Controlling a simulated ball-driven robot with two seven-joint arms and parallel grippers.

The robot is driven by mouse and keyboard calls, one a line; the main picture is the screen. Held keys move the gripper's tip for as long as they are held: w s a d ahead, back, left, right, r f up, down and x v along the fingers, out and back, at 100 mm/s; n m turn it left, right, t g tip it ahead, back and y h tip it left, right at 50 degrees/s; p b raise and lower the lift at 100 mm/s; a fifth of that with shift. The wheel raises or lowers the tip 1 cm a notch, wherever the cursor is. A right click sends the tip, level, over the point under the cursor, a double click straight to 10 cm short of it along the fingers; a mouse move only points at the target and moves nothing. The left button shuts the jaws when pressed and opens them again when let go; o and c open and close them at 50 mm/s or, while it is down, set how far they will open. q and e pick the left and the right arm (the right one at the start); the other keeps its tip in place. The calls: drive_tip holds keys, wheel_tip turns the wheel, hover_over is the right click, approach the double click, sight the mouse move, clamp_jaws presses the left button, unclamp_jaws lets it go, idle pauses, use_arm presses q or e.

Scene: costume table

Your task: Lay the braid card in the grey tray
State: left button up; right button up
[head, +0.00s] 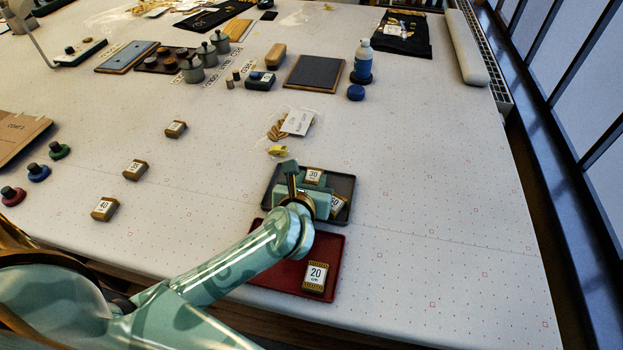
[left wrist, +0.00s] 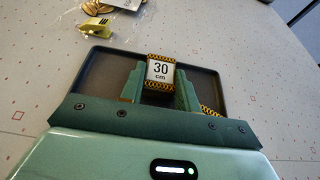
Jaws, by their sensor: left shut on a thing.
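My left gripper (head: 301,188) is over the grey tray (head: 350,208), its fingers shut on a braid card marked 30 cm (head: 313,175). In the left wrist view the 30 cm card (left wrist: 160,70) sits between the fingers (left wrist: 160,92), its label facing up, inside the outline of the grey tray (left wrist: 100,72). I cannot tell whether it touches the tray floor. Another braid card (head: 338,205) lies at the right of the grey tray, partly hidden by my gripper. My right gripper is not in view.
A red tray (head: 331,248) with a 20 cm card (head: 315,277) lies just in front of the grey tray. Other cards (head: 104,208), (head: 135,169), (head: 175,129) lie apart at left. A yellow clip (head: 278,151) lies behind the grey tray. The table at right is clear.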

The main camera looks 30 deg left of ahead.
use_arm(q)
drive_tip(key=o, duration=1)
drive_tip(key=shift+f, duration=0.15)
drive_tip(key=shift+c, duration=0.2)
drive_tip(key=shift+s, duration=0.1)
drive_tip(key=shift+r, duration=0.25)
drive_tip(key=shift+r+p, duration=0.65)
drive_tip(key=shift+p, duration=0.05)
drive_tip(key=p+v, duration=0.1)
drive_tip(key=v, duration=1)
drive_tip(key=shift+s+d, duration=0.2)
drive_tip(key=shift+s, duration=0.15)
